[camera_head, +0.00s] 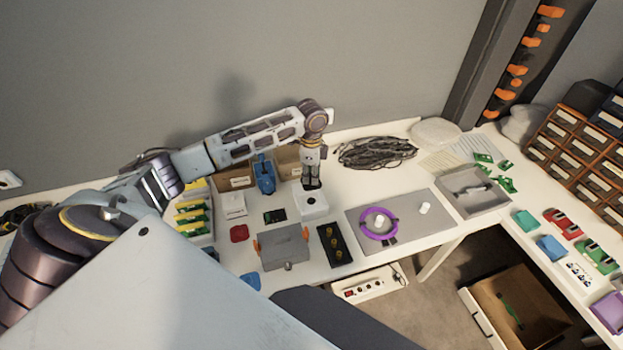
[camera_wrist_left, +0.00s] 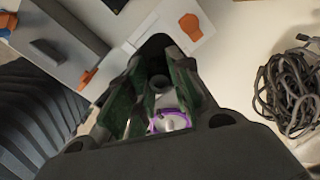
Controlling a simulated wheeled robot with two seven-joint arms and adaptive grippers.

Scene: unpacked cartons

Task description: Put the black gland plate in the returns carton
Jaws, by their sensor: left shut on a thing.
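The black gland plate (camera_head: 334,243), a dark rectangle with a row of brass-coloured fittings, lies on the white table right of a grey box. An open cardboard carton (camera_head: 520,310) stands on the floor at lower right, with a green thing inside; I cannot read whether it is the returns carton. My left gripper (camera_head: 313,187) points down at a small white box, apart from the plate. In the left wrist view, a white piece with a purple edge (camera_wrist_left: 170,122) shows between its fingers; I cannot tell clearly what is gripped. My right gripper is out of view.
The grey box (camera_head: 283,246) has orange side handles. A purple ring (camera_head: 378,222) lies on a grey board (camera_head: 403,221). A black cable coil (camera_head: 377,152) lies behind, and a grey tray (camera_head: 473,191) to the right.

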